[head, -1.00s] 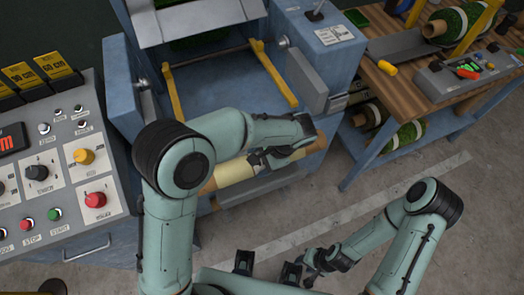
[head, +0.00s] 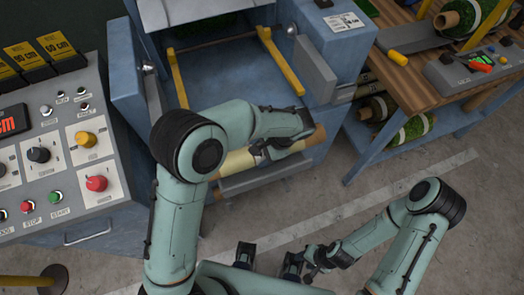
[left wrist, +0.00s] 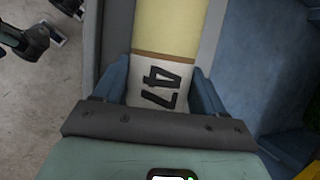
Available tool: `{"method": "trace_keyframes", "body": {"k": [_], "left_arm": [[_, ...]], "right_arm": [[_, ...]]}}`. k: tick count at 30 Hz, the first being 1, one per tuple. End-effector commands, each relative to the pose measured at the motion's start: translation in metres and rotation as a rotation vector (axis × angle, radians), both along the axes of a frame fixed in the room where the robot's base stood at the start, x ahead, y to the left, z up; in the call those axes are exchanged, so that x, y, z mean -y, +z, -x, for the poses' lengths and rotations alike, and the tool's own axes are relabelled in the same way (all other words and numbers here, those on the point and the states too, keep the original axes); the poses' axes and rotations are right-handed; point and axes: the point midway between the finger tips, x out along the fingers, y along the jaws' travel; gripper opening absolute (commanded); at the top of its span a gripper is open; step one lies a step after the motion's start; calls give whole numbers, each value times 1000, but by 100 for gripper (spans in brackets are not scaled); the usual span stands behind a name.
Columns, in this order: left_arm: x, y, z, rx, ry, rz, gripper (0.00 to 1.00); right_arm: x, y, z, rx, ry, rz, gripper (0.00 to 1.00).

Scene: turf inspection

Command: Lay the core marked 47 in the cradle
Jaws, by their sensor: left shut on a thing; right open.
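The core marked 47 (head: 238,162) is a pale yellow tube with brown ends, held crosswise at the front of the blue machine. In the left wrist view its white band with a black 47 (left wrist: 160,84) lies between the fingers. My left gripper (head: 272,152) is shut around it near its right part, which it partly hides. A grey trough-like ledge (head: 262,180), perhaps the cradle, shows just below the core. I cannot tell whether the core touches it. My right gripper (head: 268,260) is open and empty, low in front of me, away from the core.
Two yellow arms (head: 282,62) reach forward from the machine above the core. A control panel (head: 70,150) with knobs stands at the left. A wooden bench (head: 405,70) with turf rolls is at the right. The floor (head: 330,205) between is clear.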

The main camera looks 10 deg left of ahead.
Motion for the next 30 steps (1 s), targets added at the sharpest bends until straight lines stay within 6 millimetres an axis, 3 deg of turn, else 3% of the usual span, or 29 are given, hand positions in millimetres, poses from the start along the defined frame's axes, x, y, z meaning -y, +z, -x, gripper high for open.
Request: {"method": "trace_keyframes", "body": {"k": [12,26,27,29,30], "left_arm": [[-7,-33,-11,-1,0,-1,22],[-8,-37,-13,1,-1,0,22],[-8,-37,-13,1,-1,0,77],[-8,-37,-13,1,-1,0,96],[-8,-37,-13,1,0,1,100]], "right_arm": [[0,-16,6,-7,0,0,43],[0,-17,6,-8,0,0,43],[0,-17,6,-8,0,0,43],[0,-17,7,-8,0,0,43],[0,-17,7,-8,0,0,43]]}}
